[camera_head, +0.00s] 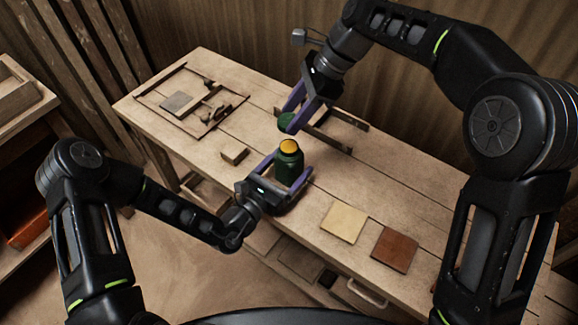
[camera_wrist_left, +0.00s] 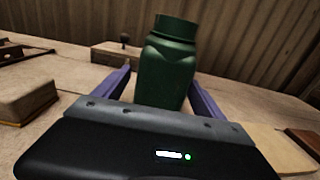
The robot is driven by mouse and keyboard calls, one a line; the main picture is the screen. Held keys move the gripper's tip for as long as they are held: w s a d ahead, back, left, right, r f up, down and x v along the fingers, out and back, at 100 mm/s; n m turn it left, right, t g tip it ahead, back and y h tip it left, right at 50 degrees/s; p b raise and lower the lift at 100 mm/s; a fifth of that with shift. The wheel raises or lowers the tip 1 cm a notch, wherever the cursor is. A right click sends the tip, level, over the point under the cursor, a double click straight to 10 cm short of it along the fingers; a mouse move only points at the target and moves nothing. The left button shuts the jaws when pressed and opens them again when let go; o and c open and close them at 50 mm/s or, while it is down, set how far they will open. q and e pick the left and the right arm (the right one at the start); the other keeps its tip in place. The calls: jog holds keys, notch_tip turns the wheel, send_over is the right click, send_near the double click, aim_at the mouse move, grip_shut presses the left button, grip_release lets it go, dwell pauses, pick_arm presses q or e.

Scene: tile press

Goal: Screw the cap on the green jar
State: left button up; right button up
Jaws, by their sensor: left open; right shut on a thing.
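The green jar (camera_head: 288,168) stands upright on the table, with a yellow-orange top surface showing at its mouth. My left gripper (camera_head: 292,177) is open, with its purple fingers on either side of the jar. In the left wrist view the jar (camera_wrist_left: 168,65) rises between the two spread fingers, its neck uncovered. My right gripper (camera_head: 294,116) is shut on a green cap (camera_head: 286,122), held above and slightly behind the jar, apart from it. The cap does not show in the left wrist view.
A wooden block (camera_head: 234,154) lies left of the jar. A cream tile (camera_head: 343,222) and a red-brown tile (camera_head: 395,249) lie to the right. A wooden frame with small parts (camera_head: 190,100) is at the back left. A slatted wooden piece (camera_head: 325,130) lies behind the jar.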

pick_arm(q)
jog(key=shift+c, duration=0.5)
grip_shut()
dwell(0.3)
